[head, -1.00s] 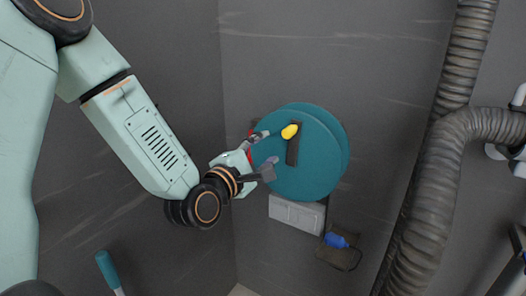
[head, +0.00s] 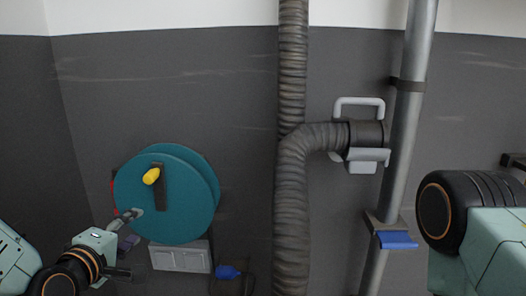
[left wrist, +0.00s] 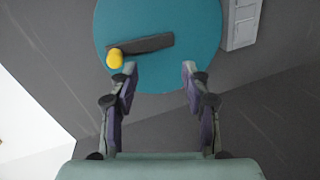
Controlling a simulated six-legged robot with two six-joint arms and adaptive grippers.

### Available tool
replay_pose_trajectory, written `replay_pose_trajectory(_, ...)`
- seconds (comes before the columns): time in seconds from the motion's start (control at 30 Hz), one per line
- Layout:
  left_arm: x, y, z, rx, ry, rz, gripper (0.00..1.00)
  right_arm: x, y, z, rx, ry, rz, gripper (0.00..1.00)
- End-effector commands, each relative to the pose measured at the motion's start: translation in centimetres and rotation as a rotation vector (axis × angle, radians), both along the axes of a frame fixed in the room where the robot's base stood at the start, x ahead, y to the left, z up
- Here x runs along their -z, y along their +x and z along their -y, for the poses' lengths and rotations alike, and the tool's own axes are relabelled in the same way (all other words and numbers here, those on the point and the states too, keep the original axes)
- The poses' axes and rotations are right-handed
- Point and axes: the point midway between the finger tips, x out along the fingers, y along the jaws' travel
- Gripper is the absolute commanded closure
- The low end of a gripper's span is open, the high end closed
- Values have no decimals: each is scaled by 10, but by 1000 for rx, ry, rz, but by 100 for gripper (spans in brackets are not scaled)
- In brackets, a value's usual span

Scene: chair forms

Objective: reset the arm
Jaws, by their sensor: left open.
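My left gripper (head: 132,243) is at the lower left in the head view, in front of the lower left of a teal wheel-like disc (head: 190,215) on the dark wall. In the left wrist view, its two fingers (left wrist: 159,72) are spread and empty, with the disc (left wrist: 170,25) beyond them. The disc carries a black bar (left wrist: 150,43) with a yellow knob (left wrist: 114,59), just past the left fingertip. I cannot tell whether the finger touches the disc. The right gripper is out of view; part of my right arm shows at the right edge.
A grey wall box (head: 180,257) sits under the disc. A blue item (head: 228,272) is beside it. A thick ribbed hose (head: 292,180) bends to a grey fitting with a handle (head: 360,135). A metal pipe (head: 408,120) with a blue piece (head: 397,240) stands further right.

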Motion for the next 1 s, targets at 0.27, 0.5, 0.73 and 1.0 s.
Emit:
replay_pose_trajectory(0.27, 139, -73, 28, 319, 563, -410, 52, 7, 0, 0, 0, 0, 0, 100)
replay_pose_trajectory(0.5, 249, -185, 43, 716, 859, -744, 52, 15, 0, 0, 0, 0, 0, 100)
replay_pose_trajectory(0.73, 316, -302, 49, 992, 915, -1001, 52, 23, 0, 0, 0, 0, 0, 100)
replay_pose_trajectory(1.0, 338, -352, 53, 1087, 904, -1083, 52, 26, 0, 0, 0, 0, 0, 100)
